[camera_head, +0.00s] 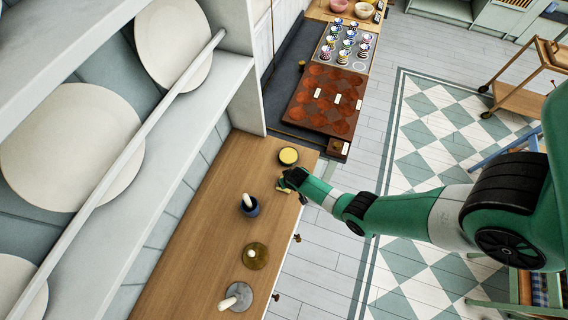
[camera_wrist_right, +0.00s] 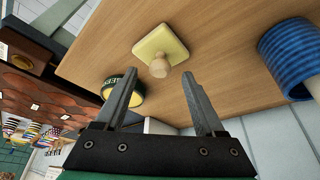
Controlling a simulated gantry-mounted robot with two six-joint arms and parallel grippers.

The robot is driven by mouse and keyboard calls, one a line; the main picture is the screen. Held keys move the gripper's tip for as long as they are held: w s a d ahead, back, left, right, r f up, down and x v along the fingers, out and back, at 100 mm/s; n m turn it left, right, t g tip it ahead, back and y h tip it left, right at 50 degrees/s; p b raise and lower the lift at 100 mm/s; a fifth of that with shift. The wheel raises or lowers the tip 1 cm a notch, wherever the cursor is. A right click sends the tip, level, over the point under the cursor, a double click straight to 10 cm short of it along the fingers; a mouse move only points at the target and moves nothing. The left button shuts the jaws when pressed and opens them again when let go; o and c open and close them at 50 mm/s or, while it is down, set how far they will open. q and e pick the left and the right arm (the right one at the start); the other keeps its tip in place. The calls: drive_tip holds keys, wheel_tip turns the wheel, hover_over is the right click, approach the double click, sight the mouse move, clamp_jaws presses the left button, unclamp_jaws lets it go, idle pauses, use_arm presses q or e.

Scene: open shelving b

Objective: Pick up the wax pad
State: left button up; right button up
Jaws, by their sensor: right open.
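The wax pad (camera_wrist_right: 151,44) is a pale yellow square with a rounded wooden knob, lying on the wooden counter in the right wrist view. My right gripper (camera_wrist_right: 160,73) is open, with its two fingers apart and the knob showing between their tips in the picture; I cannot tell the remaining gap. In the head view my right gripper (camera_head: 288,181) is over the counter's right edge, and a small pale bit beside it may be the pad, mostly hidden. My left gripper is not in view.
A black tin with yellow contents (camera_head: 288,156) stands close to the right gripper on the counter (camera_head: 215,225). A blue cup (camera_head: 249,207), a brass lidded piece (camera_head: 255,256) and a grey piece (camera_head: 238,296) stand nearer. Shelves with plates (camera_head: 75,145) line the left.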

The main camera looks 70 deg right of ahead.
drive_tip(key=x, duration=0.1)
drive_tip(key=b+x, duration=0.1)
drive_tip(key=shift+s+a+f, duration=0.1)
drive_tip(key=shift+f, duration=0.25)
drive_tip(key=shift+f+b, duration=0.25)
drive_tip(key=shift+b, duration=0.15)
drive_tip(key=shift+w+r, duration=0.2)
drive_tip(key=shift+w, duration=0.05)
clamp_jaws()
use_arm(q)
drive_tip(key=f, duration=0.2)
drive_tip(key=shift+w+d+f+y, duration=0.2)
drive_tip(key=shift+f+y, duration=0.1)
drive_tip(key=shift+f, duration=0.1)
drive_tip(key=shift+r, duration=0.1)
